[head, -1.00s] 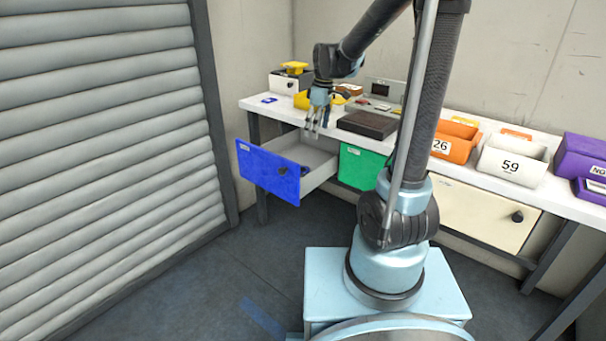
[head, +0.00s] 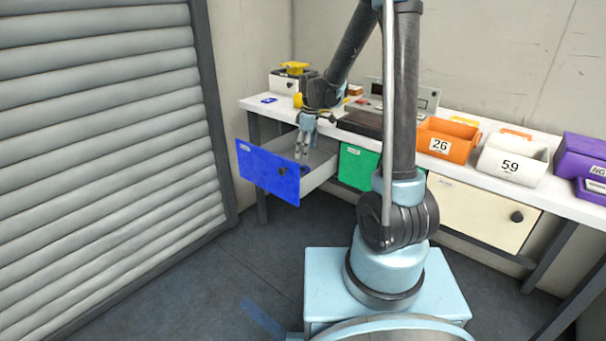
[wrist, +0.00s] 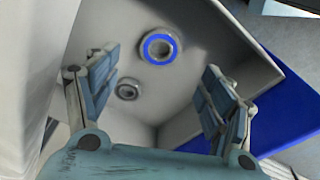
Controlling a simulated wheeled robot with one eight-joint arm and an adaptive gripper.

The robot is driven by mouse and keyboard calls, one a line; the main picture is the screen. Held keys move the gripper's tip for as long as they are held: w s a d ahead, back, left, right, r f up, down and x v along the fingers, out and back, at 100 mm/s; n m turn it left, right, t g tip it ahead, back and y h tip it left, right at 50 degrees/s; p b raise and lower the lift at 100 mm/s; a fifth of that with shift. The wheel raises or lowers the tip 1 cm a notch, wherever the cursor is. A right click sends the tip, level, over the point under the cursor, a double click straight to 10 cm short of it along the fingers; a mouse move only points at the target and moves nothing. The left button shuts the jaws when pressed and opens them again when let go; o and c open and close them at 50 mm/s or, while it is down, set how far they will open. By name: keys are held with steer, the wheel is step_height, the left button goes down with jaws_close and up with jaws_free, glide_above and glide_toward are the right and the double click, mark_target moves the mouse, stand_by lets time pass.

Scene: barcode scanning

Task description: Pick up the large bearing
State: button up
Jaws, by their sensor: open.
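The blue front drawer (head: 267,172) is pulled out, and my gripper (head: 302,153) hangs over its inside, pointing down. In the wrist view, a larger bearing with a blue ring (wrist: 147,46) lies on the drawer floor. A smaller plain grey bearing (wrist: 120,89) lies nearer the left finger. My gripper (wrist: 160,72) is open and empty, its fingers apart on the left and right. The blue-ringed bearing appears between and beyond the fingertips. The bearings are hard to make out in the head view.
The drawer walls (wrist: 236,58) stand close around my fingers. A green drawer (head: 357,166) is beside the blue one. On the white worktop (head: 262,105) are a dark tray, an orange bin (head: 447,140), a white bin (head: 512,160) and purple bins (head: 585,155).

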mark_target(303, 169)
steer(key=shift+w+a+f, duration=0.1)
steer(key=shift+a+f, duration=0.05)
steer(key=shift+f, duration=1.25)
steer(key=shift+s+a+f, duration=0.1)
steer(key=shift+a+f, duration=0.1)
steer(key=shift+f, duration=1.25)
steer(key=shift+w+a+f, duration=0.1)
steer(key=shift+a+f, duration=0.05)
steer(key=shift+f, duration=1.25)
steer(key=c, duration=1.3)
